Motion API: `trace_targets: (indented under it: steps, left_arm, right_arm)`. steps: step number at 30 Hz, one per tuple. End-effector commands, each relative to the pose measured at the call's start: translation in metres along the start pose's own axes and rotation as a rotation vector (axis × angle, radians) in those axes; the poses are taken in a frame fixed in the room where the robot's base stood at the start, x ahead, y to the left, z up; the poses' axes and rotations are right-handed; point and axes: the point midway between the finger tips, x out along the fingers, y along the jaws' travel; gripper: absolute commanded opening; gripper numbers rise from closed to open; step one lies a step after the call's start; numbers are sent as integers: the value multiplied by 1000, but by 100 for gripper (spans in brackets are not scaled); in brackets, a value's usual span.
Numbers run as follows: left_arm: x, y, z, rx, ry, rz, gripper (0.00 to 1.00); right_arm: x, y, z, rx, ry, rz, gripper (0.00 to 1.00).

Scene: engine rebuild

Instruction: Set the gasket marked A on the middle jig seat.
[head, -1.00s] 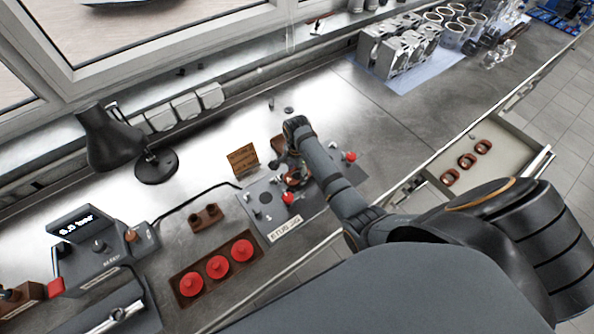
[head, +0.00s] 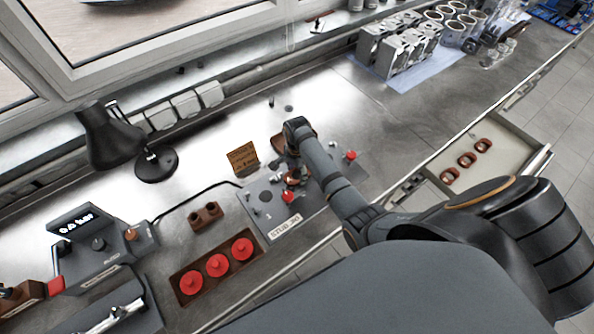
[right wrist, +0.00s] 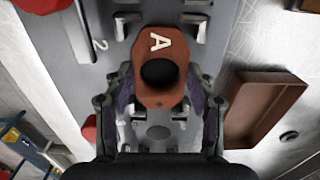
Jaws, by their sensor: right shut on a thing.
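The gasket marked A (right wrist: 180,62) is a red-brown plate with a round hole and a white letter A. My right gripper (right wrist: 160,88) is shut on it, one finger on each side. In the head view my right gripper (head: 296,174) is over the grey stud jig (head: 262,212), and the arm covers part of the jig. In the right wrist view the jig (right wrist: 75,75) lies behind the gasket, with metal pegs and a mark 2 at left. I cannot tell whether the gasket touches a seat. My left gripper is not in view.
Red knobs (head: 289,197) (head: 351,156) stand on the jig. A small brown tray (right wrist: 262,112) lies beside it. Three similar gaskets (head: 466,160) lie in the open drawer (head: 510,160). A brown tray (head: 205,297) with red knobs, a lamp (head: 110,135) and a gauge box (head: 105,250) stand left.

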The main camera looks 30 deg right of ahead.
Motion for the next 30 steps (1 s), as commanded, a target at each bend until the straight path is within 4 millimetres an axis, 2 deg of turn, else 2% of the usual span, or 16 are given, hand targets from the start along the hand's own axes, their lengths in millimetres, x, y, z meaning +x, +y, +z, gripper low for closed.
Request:
trace_targets:
  steps: [5, 6, 11, 26, 30]
  left_arm:
    - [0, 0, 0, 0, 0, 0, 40]
    - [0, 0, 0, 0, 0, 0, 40]
    - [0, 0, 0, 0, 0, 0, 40]
    - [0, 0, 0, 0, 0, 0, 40]
    - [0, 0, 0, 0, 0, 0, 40]
  right_arm:
    - [0, 0, 0, 0, 0, 0, 25]
    - [0, 0, 0, 0, 0, 0, 60]
    - [0, 0, 0, 0, 0, 0, 82]
    - [0, 0, 0, 0, 0, 0, 82]
    - [-8, 0, 0, 0, 0, 0, 82]
